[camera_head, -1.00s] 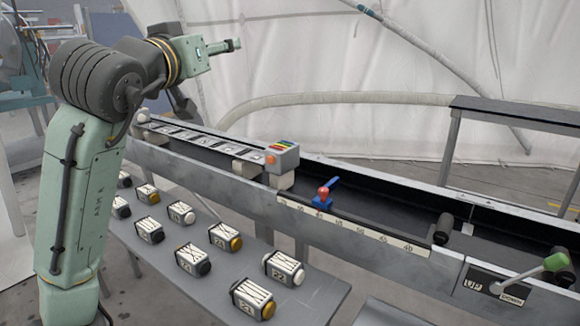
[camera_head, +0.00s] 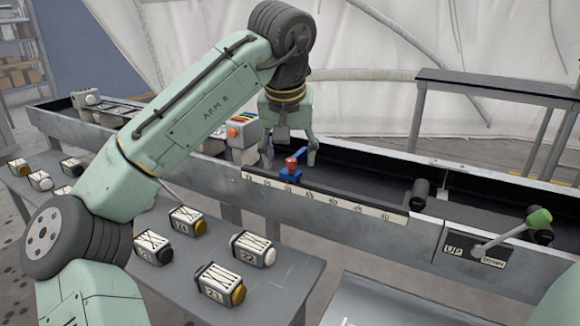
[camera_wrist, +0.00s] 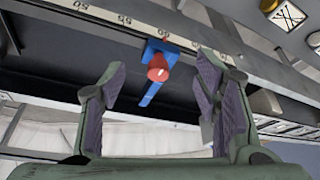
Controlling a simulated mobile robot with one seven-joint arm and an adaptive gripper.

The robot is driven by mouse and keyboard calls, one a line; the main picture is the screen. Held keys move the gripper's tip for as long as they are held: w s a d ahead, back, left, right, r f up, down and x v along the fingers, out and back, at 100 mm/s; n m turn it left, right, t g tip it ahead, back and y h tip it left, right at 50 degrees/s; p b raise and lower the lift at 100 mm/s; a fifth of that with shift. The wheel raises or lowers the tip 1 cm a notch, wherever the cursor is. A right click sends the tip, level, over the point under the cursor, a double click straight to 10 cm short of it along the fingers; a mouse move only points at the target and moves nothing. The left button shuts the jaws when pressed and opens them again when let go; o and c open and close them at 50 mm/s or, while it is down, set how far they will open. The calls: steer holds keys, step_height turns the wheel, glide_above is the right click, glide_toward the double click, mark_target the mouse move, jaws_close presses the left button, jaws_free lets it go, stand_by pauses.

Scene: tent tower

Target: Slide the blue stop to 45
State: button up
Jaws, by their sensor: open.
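The blue stop (camera_head: 291,172), with a red knob and a blue lever, sits on the scale rail (camera_head: 330,198) of the long grey trough. It stands near the left part of the printed scale, left of the 45 mark. My gripper (camera_head: 290,160) is open above the trough, with its fingers on either side of the stop in the head view. In the wrist view, the stop (camera_wrist: 157,68) shows beyond and between the open fingers of my gripper (camera_wrist: 160,100). I cannot tell whether a finger touches it. The small scale numbers are hard to read.
A lever with a green knob (camera_head: 538,218) stands by the UP/DOWN plate at right. A black roller (camera_head: 418,195) lies at the scale's right end. A box with coloured buttons (camera_head: 243,128) is left of my gripper.

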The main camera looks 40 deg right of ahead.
mark_target(290, 162)
steer(key=shift+x, duration=1.9)
steer(key=shift+c, duration=0.4)
jaws_close()
